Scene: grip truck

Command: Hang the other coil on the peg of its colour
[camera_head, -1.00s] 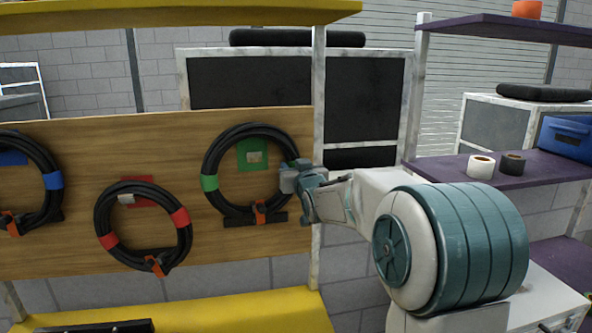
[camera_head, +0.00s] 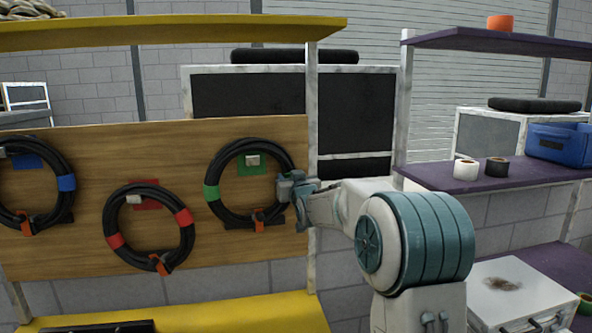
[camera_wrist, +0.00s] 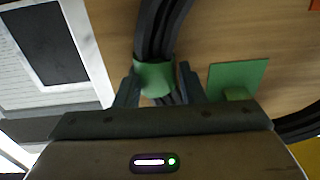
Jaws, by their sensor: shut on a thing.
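The coil with green tape (camera_head: 211,192) is a black hose ring in front of the wooden board at its right. My gripper (camera_head: 288,185) is shut on its right side; in the wrist view the fingers (camera_wrist: 156,85) close around its green tape band (camera_wrist: 155,77). The green square (camera_head: 247,167) with its pale-ended peg (camera_head: 253,160) shows inside the ring, just under its top. I cannot tell whether the ring rests on the peg. The green square also shows in the wrist view (camera_wrist: 236,72). An orange tag (camera_head: 259,226) is at the ring's bottom.
A red-taped coil (camera_head: 115,241) hangs on its peg beside the green square, and a blue-taped coil (camera_head: 67,183) hangs at the far left. Two tape rolls (camera_head: 466,170) (camera_head: 497,167) and a blue bin (camera_head: 560,141) stand on the purple shelf at right. A white post (camera_head: 312,150) edges the board.

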